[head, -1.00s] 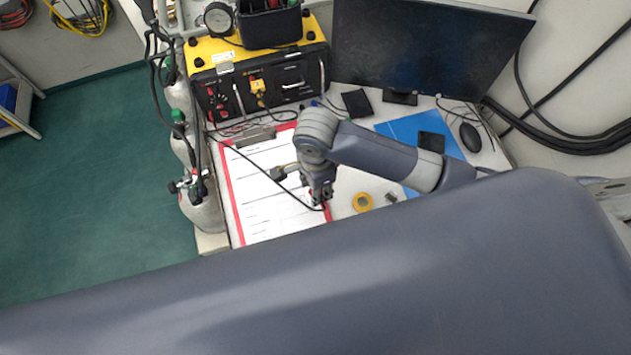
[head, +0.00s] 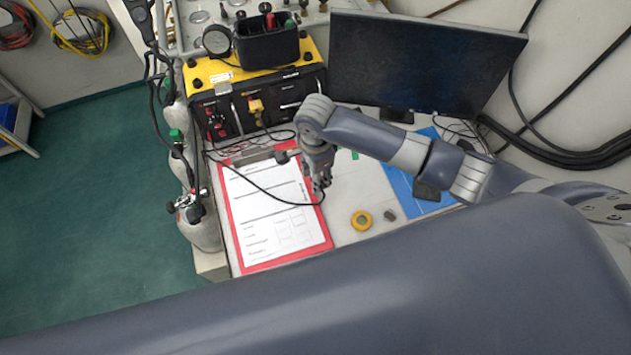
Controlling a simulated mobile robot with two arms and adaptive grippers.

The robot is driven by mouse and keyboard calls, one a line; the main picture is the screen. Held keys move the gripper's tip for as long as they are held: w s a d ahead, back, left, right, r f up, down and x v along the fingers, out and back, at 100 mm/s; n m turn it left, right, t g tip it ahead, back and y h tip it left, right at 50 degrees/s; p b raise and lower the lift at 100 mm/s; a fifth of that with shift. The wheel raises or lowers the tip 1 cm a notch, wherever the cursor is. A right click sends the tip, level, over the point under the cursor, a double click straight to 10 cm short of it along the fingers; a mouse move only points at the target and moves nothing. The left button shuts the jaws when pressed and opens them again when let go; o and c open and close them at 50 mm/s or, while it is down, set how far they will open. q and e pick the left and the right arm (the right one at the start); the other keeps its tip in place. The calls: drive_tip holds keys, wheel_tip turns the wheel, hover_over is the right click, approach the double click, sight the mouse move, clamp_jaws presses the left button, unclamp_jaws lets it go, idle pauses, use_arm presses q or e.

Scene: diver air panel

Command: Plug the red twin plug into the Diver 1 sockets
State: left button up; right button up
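My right gripper (head: 319,187) points down above the right edge of the clipboard, with its arm coming in from the right. A black lead (head: 258,186) runs from the panel's left side to its fingertips, so it appears shut on the red twin plug, which the fingers hide. The air panel (head: 232,74) is a yellow-topped black case at the back. Red fittings (head: 216,120) sit at its left front; I cannot make out the sockets or labels. A yellow plug (head: 257,107) sits at the middle of its front. My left gripper is out of view.
The red clipboard (head: 327,247) lies in front of the panel. Yellow tape (head: 362,220) lies to its right. A monitor (head: 420,62) stands at the back right. Gas cylinders (head: 203,233) stand along the table's left edge. A black tool box (head: 268,45) sits on the panel.

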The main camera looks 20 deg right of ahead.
drive_tip(key=w, duration=0.1)
drive_tip(key=w+b, duration=0.1)
drive_tip(key=w+d+f, duration=0.1)
drive_tip(key=shift+w+b, duration=0.2)
drive_tip(key=shift+b, duration=0.2)
drive_tip(key=w+b, duration=0.1)
drive_tip(key=w+d+b, duration=0.1)
drive_tip(key=w+f+b, duration=0.1)
drive_tip(key=b, duration=0.1)
drive_tip(key=shift+w+d, duration=0.1)
drive_tip(key=shift+d, duration=0.05)
drive_tip(key=shift+f, duration=1.75)
drive_tip(key=shift+f, duration=0.25)
